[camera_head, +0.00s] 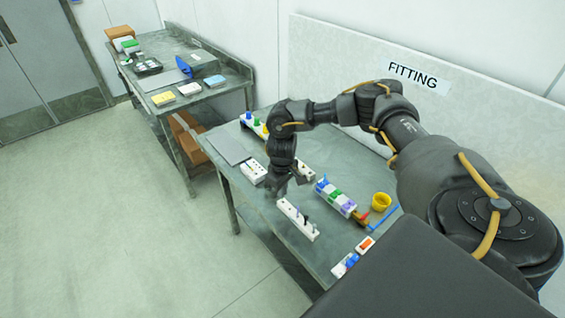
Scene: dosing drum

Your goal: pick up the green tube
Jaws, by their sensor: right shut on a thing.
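My right gripper (289,187) points down above the workbench, close to a white strip with holes (297,219). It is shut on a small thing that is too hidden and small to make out. A green piece (335,195) shows in a white rack with blue and purple pieces, right of the gripper. Another green piece (257,121) stands at the back left, between a blue and a yellow one. I cannot tell which of these, if either, is the green tube. My left gripper is out of view.
A white block (252,172) and a grey plate (228,148) lie left of the gripper. A yellow cup (381,201) stands at the right. Small white and orange parts (365,245) lie near the front edge. A second table (200,95) stands at the back left.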

